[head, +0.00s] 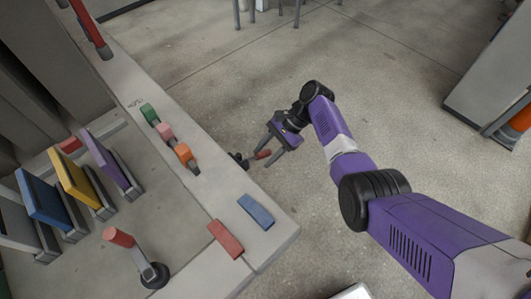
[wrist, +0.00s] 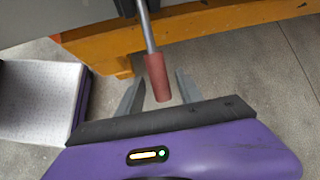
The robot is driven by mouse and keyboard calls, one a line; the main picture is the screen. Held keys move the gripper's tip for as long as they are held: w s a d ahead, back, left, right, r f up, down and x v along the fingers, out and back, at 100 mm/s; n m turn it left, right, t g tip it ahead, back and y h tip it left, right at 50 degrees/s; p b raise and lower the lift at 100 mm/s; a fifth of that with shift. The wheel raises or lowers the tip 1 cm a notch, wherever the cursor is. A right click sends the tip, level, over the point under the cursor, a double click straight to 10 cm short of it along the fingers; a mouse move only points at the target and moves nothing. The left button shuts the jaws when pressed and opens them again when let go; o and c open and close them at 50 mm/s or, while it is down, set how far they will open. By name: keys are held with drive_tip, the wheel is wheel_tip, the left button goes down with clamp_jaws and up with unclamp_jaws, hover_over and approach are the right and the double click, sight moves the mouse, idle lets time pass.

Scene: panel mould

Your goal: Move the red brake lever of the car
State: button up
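A lever with a red cylindrical grip (head: 264,154) sticks out from the right side of the panel bench, on a dark mount. In the wrist view, its red grip (wrist: 157,80) hangs from a thin grey rod. My gripper (head: 270,148) is at this lever. In the wrist view, the two fingers of my gripper (wrist: 160,76) stand open on either side of the grip, with a gap showing on both sides. A second red-topped lever (head: 118,237) stands on the bench top, on a round black base. I cannot tell from its look which one is the brake.
The bench (head: 215,190) carries green, pink and orange knobs (head: 184,154), flat red and blue blocks (head: 257,210), and blue, yellow and purple panels (head: 105,160). An orange beam (wrist: 95,42) lies behind the lever. Open floor lies to the right.

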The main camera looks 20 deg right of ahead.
drive_tip(key=shift+d+r, duration=0.1)
drive_tip(key=shift+r, duration=0.05)
drive_tip(key=v, duration=0.7)
drive_tip(key=shift+d+r, duration=0.15)
drive_tip(key=shift+d, duration=0.05)
idle(0.5)
